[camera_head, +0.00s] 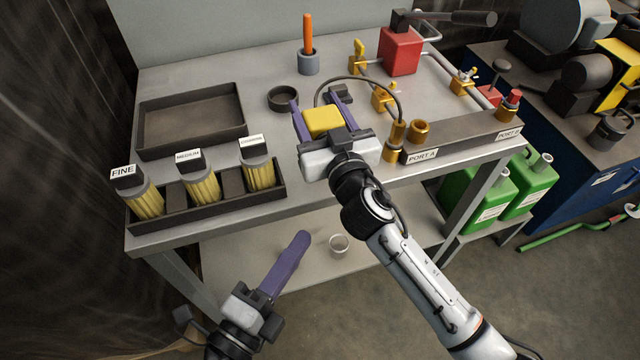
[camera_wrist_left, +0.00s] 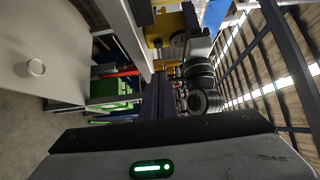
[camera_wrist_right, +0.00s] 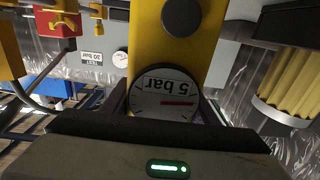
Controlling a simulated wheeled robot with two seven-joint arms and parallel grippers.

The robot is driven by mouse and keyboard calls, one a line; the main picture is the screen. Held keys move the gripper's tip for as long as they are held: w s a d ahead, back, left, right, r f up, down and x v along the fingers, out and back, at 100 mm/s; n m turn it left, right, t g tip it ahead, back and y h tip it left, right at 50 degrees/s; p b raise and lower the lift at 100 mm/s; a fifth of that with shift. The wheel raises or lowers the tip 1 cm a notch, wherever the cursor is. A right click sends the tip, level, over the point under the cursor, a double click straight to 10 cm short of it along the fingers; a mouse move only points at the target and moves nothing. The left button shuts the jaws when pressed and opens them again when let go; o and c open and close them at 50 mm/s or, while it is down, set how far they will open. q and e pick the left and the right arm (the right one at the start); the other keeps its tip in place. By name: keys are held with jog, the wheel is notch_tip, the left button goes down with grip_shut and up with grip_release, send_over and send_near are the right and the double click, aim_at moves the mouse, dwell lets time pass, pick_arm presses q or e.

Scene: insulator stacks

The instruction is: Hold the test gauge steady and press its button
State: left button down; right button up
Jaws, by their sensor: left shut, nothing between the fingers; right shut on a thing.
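The test gauge (camera_head: 324,121) has a yellow body and sits between the purple fingers of my right gripper (camera_head: 320,112), over the middle of the bench. In the right wrist view, its round white dial (camera_wrist_right: 165,97) reads "5 bar" and appears upside down. A dark round button (camera_wrist_right: 182,17) shows on the yellow body above the dial. I cannot tell whether the gauge touches the bench. My left gripper (camera_head: 297,245) is shut and empty, in front of the bench's front edge and apart from the gauge. Its purple fingers also show in the left wrist view (camera_wrist_left: 160,100).
A rack (camera_head: 215,212) with yellow-ribbed stacks labelled FINE, MEDIUM and a third word stands front left, before an empty tray (camera_head: 190,118). A black hose (camera_head: 365,82) arcs behind the gauge toward the PORT A block (camera_head: 455,140). A red box (camera_head: 401,50) stands behind.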

aim_at(320, 196)
pick_arm(q)
jog(key=shift+w, duration=0.1)
jog(key=x, duration=1)
jog(key=shift+w+d+r, duration=0.1)
jog(key=shift+w, duration=0.05)
jog(key=shift+w+a, duration=0.25)
jog(key=shift+w, duration=0.35)
jog(key=shift+w+a, duration=0.25)
jog(key=shift+w, duration=0.3)
jog(key=shift+w+a, duration=0.2)
jog(key=shift+w, duration=0.4)
